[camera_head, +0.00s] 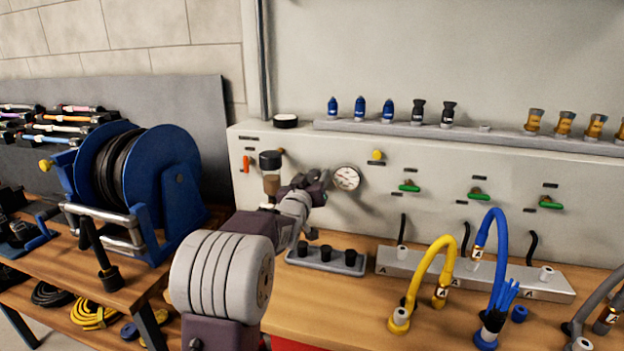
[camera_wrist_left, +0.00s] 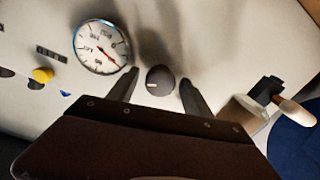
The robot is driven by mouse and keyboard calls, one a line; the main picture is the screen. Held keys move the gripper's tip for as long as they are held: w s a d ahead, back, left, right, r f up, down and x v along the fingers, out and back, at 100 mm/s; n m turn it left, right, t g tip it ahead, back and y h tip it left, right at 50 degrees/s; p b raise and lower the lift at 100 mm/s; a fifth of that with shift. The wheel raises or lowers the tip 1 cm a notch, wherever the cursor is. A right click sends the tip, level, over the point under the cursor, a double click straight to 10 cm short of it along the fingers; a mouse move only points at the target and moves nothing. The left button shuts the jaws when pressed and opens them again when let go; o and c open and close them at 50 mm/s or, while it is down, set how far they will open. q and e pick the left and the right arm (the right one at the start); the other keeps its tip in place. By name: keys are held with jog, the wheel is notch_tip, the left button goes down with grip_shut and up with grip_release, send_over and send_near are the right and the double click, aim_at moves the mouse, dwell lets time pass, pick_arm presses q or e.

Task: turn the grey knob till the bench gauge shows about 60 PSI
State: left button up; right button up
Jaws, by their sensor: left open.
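The grey knob (camera_wrist_left: 160,79) is a dark round knob with a white mark on the pale panel, seen in the left wrist view. My left gripper (camera_wrist_left: 159,88) is open, with one finger on each side of the knob; I cannot tell whether they touch it. In the head view my left gripper (camera_head: 318,188) is in front of the panel and hides the knob. The round white bench gauge (camera_head: 346,178) is just to its right. In the left wrist view the gauge (camera_wrist_left: 101,46) has a red needle, but its figures are too blurred to read. My right gripper is not in view.
A filter bowl (camera_head: 271,172) stands left of the gripper. A yellow button (camera_head: 377,155) and green-handled valves (camera_head: 409,187) are on the panel to the right. A grey holder (camera_head: 326,262) and yellow (camera_head: 430,270) and blue hoses (camera_head: 490,260) are on the bench. A blue reel (camera_head: 160,180) is at left.

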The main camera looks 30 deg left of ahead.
pick_arm(q)
grip_shut()
jog(key=shift+f+m+b, duration=0.2)
jog(key=shift+m+b, duration=1.1)
jog(key=shift+r+m+b, duration=0.1)
jog(key=shift+m+b, duration=1.1)
jog(key=shift+m, duration=0.7)
grip_release()
jog(key=shift+d, duration=0.1)
jog(key=shift+s, duration=0.1)
